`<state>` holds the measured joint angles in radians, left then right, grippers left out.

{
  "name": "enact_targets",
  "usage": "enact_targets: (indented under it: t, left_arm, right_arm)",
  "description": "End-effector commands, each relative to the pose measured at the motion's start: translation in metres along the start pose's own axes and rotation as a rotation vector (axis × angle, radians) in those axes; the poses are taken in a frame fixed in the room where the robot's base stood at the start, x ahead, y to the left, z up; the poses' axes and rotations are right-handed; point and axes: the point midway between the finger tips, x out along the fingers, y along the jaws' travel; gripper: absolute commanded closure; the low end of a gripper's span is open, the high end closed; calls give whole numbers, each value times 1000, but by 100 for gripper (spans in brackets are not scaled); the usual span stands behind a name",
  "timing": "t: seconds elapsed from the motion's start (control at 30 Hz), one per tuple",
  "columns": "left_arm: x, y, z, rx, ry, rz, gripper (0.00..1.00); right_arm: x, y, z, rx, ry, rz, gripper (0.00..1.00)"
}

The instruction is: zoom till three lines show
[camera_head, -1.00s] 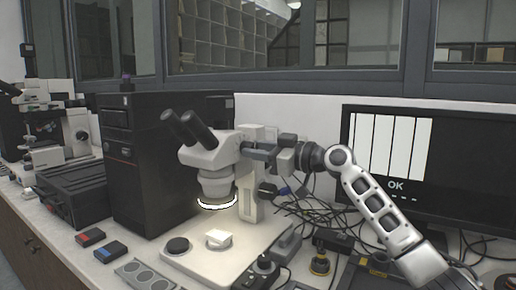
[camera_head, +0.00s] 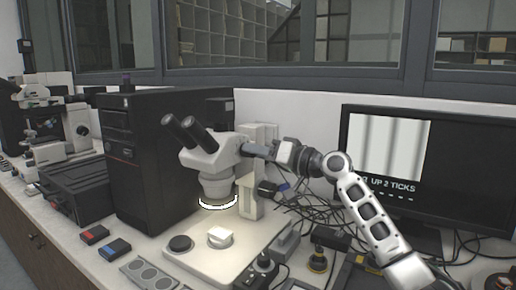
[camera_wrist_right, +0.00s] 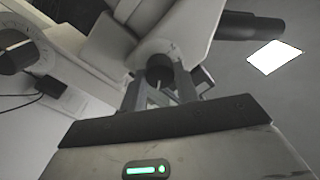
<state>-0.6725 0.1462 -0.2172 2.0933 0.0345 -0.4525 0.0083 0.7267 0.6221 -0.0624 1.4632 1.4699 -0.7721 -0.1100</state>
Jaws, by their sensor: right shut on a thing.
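The stereo microscope (camera_head: 214,158) stands on its pale base, its ring light glowing; it also shows in the wrist view (camera_wrist_right: 180,30). My right gripper (camera_head: 256,150) reaches in from the right and is shut on the dark zoom knob (camera_wrist_right: 160,68) at the side of the microscope head. In the wrist view the knob sits between the two fingers. The monitor (camera_head: 470,165) shows a white picture with about two wide, blurred grey vertical lines, and text below ending in "UP 2 TICKS", its start cut off. My left gripper is not in view.
A black computer tower (camera_head: 155,165) stands close on the left. Loose cables (camera_head: 310,205) lie behind and right of the base. A red-marked box (camera_head: 94,235) and a blue-marked box (camera_head: 115,249) lie at the front left.

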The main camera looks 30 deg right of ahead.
Motion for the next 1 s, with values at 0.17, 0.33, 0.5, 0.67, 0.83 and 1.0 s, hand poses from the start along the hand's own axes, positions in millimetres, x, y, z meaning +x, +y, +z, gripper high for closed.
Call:
enact_targets:
  t: [0.17, 0.33, 0.5, 0.67, 0.83, 1.0]
  left_arm:
    - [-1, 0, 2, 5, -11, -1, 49]
    - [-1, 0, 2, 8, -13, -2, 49]
    - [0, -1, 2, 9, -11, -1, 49]
    - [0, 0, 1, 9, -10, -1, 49]
    - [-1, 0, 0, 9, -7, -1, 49]
    - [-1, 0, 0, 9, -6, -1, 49]
  right_arm:
    - [0, 0, 0, 52, 1, 0, 92]
    - [0, 0, 0, 73, 2, 1, 92]
    - [0, 0, 0, 75, 2, 1, 92]
    - [0, 0, 0, 75, 2, 1, 92]
    - [0, 0, 0, 74, 2, 1, 48]
    - [0, 0, 0, 73, 2, 1, 48]
